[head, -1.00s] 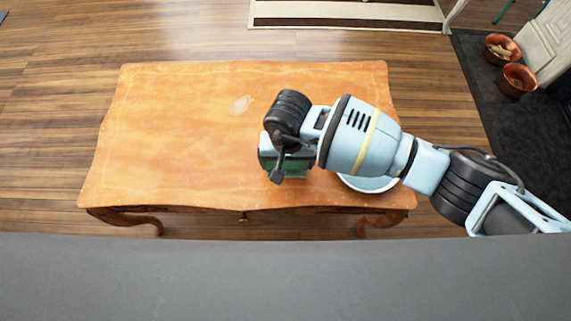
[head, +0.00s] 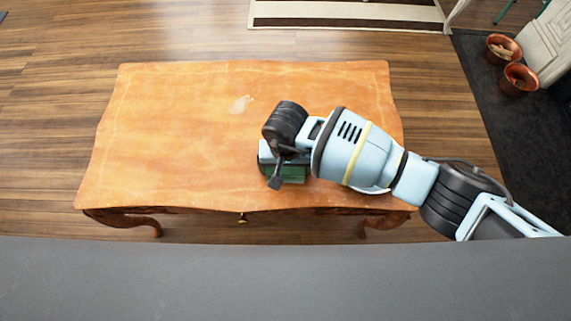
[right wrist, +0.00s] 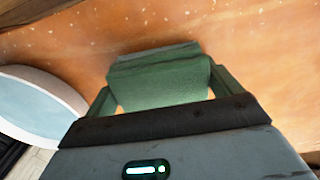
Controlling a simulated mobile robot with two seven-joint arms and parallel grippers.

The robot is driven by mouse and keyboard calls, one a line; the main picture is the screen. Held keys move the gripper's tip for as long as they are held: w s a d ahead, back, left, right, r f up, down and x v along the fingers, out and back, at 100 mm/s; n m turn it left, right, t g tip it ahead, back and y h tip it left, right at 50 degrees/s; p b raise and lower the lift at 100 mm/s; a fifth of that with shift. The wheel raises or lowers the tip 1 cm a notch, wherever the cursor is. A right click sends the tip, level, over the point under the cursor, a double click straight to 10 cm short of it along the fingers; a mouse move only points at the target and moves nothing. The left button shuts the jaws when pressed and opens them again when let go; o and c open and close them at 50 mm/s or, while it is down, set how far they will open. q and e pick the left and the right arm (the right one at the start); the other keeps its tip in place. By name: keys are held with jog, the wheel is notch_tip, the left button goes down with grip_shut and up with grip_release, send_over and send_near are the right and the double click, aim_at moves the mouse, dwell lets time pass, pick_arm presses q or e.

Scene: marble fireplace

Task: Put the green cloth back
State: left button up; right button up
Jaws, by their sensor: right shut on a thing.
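The green cloth (head: 292,174) is in my right gripper (head: 284,172), above the front right part of the wooden table. In the right wrist view the cloth (right wrist: 165,82) fills the space between the fingers, with the orange table top behind it. The right gripper is shut on it; I cannot tell whether the cloth touches the table. The wrist hides part of the cloth in the head view. My left gripper is not in view.
The wooden table (head: 170,130) is mostly clear, with a pale patch (head: 240,104). A white dish with a pale blue inside (right wrist: 38,98) stands near the cloth; my arm mostly hides it in the head view. Copper pots (head: 518,78) stand at the far right.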

jog(key=o, duration=0.7)
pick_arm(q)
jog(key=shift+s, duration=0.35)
pick_arm(e)
jog(key=shift+r, duration=0.2)
notch_tip(320, 180, up, 10)
jog(key=shift+r+p, duration=0.15)
jog(key=shift+p, duration=1.05)
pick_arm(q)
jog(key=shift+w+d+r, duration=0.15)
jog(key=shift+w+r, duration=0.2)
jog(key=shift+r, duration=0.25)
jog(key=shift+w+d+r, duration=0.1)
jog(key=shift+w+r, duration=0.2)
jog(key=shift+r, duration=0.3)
pick_arm(e)
jog(key=shift+r, duration=0.8)
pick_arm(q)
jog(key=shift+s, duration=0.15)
